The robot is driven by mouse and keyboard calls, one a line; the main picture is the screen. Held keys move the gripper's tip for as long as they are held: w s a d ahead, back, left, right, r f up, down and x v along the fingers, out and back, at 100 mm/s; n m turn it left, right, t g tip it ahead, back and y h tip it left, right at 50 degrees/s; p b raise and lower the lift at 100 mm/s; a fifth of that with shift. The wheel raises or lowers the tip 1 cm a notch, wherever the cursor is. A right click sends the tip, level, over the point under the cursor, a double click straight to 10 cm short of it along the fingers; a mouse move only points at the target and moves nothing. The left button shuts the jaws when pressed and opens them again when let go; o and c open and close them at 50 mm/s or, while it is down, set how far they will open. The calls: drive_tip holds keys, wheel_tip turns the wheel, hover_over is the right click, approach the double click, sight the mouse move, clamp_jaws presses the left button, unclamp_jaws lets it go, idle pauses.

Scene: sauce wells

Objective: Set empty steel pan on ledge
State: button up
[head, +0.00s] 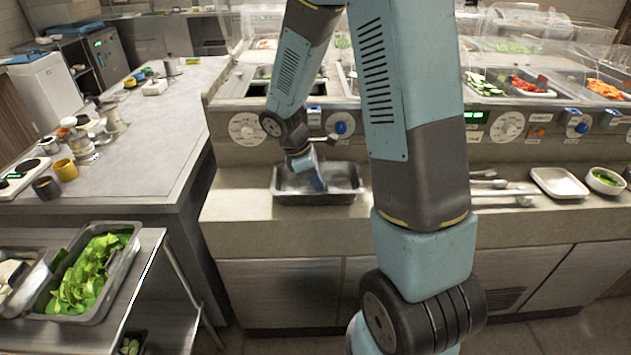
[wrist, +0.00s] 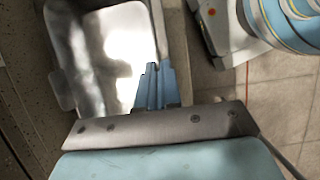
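The empty steel pan (head: 290,198) is level at the ledge (head: 235,205), below the control panel of the sauce wells. Whether its bottom touches the ledge is hard to tell. In the wrist view the pan (wrist: 100,50) fills the upper left, its bare inside shining. My gripper (head: 318,181) reaches down to the pan, partly hiding its inside. In the wrist view the blue fingers of my gripper (wrist: 157,85) are close together at the pan's right wall, with the rim between them.
On the ledge to the right lie several ladles (head: 490,190), a white tray (head: 560,183) and a bowl of greens (head: 604,180). A grey counter (head: 150,130) stands left. A pan of leaves (head: 122,231) sits on a lower cart. The ledge left of the steel pan is clear.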

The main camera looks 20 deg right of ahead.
drive_tip(key=o, duration=0.5)
drive_tip(key=v, duration=1.3)
drive_tip(key=shift+w+a+r, duration=0.15)
drive_tip(key=shift+r, duration=0.05)
